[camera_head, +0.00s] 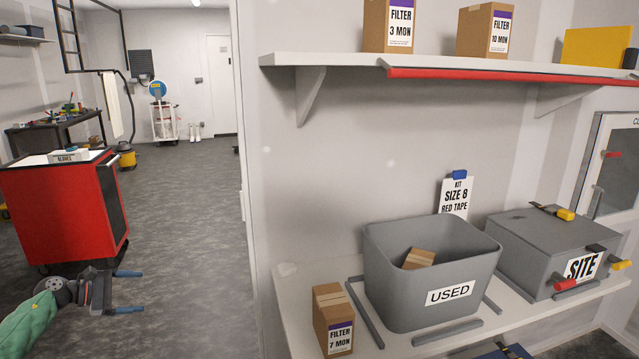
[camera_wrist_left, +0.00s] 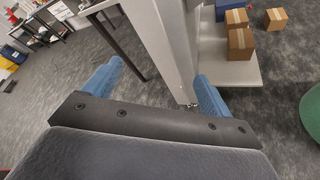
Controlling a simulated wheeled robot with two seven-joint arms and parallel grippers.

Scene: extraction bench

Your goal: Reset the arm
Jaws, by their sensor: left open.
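My left gripper (camera_head: 128,291) is at the lower left of the head view, with its green-sleeved arm behind it. Its two blue fingers stand wide apart with nothing between them. It is over open floor, in front of the red cart and left of the bench, touching nothing. In the left wrist view the open blue fingers (camera_wrist_left: 155,88) point toward a grey wall end and the floor. My right gripper cannot be made out in either view.
A grey bin marked USED (camera_head: 378,285) holds a small box (camera_head: 418,258). A FILTER 7 MON box (camera_head: 333,322) stands left of it on the bench. A grey SITE case (camera_head: 535,245) is at right. A red cart (camera_head: 60,215) stands at left. Floor between is clear (camera_head: 190,220).

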